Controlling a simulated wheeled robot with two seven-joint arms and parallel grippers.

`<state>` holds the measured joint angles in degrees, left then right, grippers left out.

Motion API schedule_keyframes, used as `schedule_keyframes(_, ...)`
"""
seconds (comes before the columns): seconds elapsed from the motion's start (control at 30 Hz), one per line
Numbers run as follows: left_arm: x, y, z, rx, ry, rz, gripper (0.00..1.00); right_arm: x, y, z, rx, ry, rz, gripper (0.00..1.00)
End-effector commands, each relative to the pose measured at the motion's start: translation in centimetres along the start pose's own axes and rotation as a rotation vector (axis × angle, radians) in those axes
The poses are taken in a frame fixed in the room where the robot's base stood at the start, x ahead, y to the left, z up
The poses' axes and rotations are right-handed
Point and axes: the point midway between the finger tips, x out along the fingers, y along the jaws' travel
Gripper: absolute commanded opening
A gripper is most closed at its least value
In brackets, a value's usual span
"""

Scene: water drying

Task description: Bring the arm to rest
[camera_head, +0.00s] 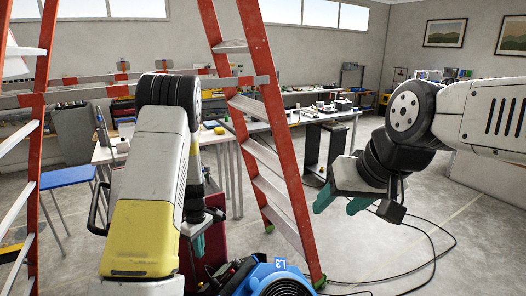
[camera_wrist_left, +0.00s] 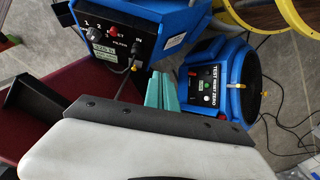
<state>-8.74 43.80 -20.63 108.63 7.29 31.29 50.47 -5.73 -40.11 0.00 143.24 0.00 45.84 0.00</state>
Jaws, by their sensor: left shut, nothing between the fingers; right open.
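My left arm comes in from the left of centre in the head view, and its gripper (camera_head: 197,247) points down, with teal fingers partly hidden by the arm. In the left wrist view the left gripper (camera_wrist_left: 160,88) has its teal fingers together, with nothing between them. It is above a blue machine with a cable and a blue fan-like unit. My right gripper (camera_head: 341,200) is at the right in the head view. Its teal fingers are apart and empty, tilted down over bare floor.
A red stepladder (camera_head: 268,150) stands close by, behind my left arm. A blue fan-like unit (camera_head: 277,281), also in the left wrist view (camera_wrist_left: 228,70), is on the floor. A blue machine with a black panel (camera_wrist_left: 110,38) is beside it. Cables (camera_head: 432,262) cross open floor at right.

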Motion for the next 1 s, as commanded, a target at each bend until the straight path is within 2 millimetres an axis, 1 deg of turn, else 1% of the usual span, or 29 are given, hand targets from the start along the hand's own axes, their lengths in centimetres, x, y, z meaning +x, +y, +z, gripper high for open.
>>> schedule_keyframes(0.03, -2.4, 0.1, 0.5, 0.031, -0.007, 0.035, 0.0, 0.0, 0.0, 0.0, 0.0, 0.0, 0.0, 0.54)
schedule_keyframes(0.1, -5.2, 0.1, 1.2, 0.081, -0.013, 0.074, 0.0, 0.0, 0.0, 0.0, 0.0, 0.0, 0.0, 0.54)
schedule_keyframes(0.17, -7.5, 0.0, 1.9, 0.127, -0.017, 0.106, 0.0, 0.0, 0.0, 0.0, 0.0, 0.0, 0.0, 0.54)
schedule_keyframes(0.2, -9.0, -0.2, 2.3, 0.158, -0.018, 0.129, 0.0, 0.0, 0.0, 0.0, 0.0, 0.0, 0.0, 0.54)
schedule_keyframes(0.27, -11.3, -0.5, 3.0, 0.205, -0.016, 0.161, 0.0, 0.0, 0.0, 0.0, 0.0, 0.0, 0.0, 0.54)
schedule_keyframes(0.4, -16.2, -1.8, 4.7, 0.319, -0.004, 0.235, 0.0, 0.0, 0.0, 0.0, 0.0, 0.0, 0.0, 0.54)
schedule_keyframes(0.5, -19.4, -3.0, 6.0, 0.403, 0.013, 0.284, 0.0, 0.0, 0.0, 0.0, 0.0, 0.0, 0.0, 0.54)
schedule_keyframes(0.57, -21.2, -3.8, 6.8, 0.454, 0.027, 0.312, 0.0, 0.0, 0.0, 0.0, 0.0, 0.0, 0.0, 0.54)
schedule_keyframes(0.7, -25.1, -6.2, 8.7, 0.575, 0.071, 0.373, 0.0, 0.0, 0.0, 0.0, 0.0, 0.0, 0.0, 0.54)
schedule_keyframes(0.8, -27.4, -8.0, 10.2, 0.662, 0.11, 0.412, 0.0, 0.0, 0.0, 0.0, 0.0, 0.0, 0.0, 0.54)
schedule_keyframes(0.9, -29.4, -10.0, 11.6, 0.75, 0.158, 0.445, 0.0, 0.0, 0.0, 0.0, 0.0, 0.0, 0.0, 0.54)
schedule_keyframes(1.0, -31.0, -12.1, 13.0, 0.838, 0.211, 0.472, 0.0, 0.0, 0.0, 0.0, 0.0, 0.0, 0.0, 0.54)
